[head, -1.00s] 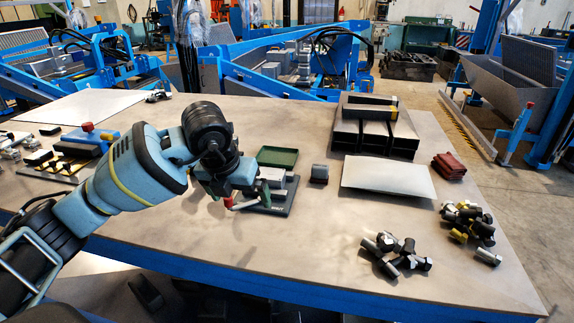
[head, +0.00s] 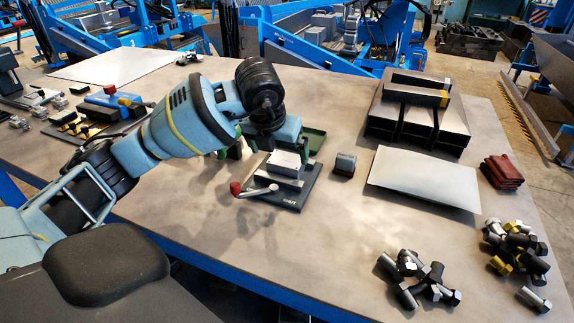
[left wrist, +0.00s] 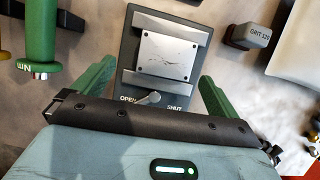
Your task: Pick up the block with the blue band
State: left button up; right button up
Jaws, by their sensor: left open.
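I cannot make out a blue band on any block in these views. A small dark grey block (head: 343,165) stands on the table; in the left wrist view this grey block (left wrist: 249,34) reads "GRIT 120". Left of it is a dark fixture (head: 292,193) with a pale metal plate (head: 285,163) and a red-knobbed lever (head: 258,190). The left wrist view shows the plate (left wrist: 165,56) and the words OPEN and SHUT. My left gripper (left wrist: 154,92) is open and empty, its green fingers either side of the fixture. My right gripper is out of view.
A white sheet (head: 425,180), dark rectangular tubes (head: 415,112), red cloths (head: 503,170) and bolt piles (head: 420,280) lie to the right. A blue device (head: 118,103) is at left. The front middle is clear.

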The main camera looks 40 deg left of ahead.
aim_at(285, 160)
pick_arm(q)
jog(key=shift+w+d+x, duration=0.15)
jog(key=shift+d+x, duration=0.05)
jog(key=shift+x, duration=1.15)
jog(key=shift+w+d+x, duration=0.15)
jog(key=shift+x, duration=1.15)
jog(key=shift+r, duration=0.1)
jog(key=c, duration=1.4)
jog(key=shift+r, duration=0.2)
notch_tip(285, 160, up, 10)
jog(key=shift+f, duration=0.15)
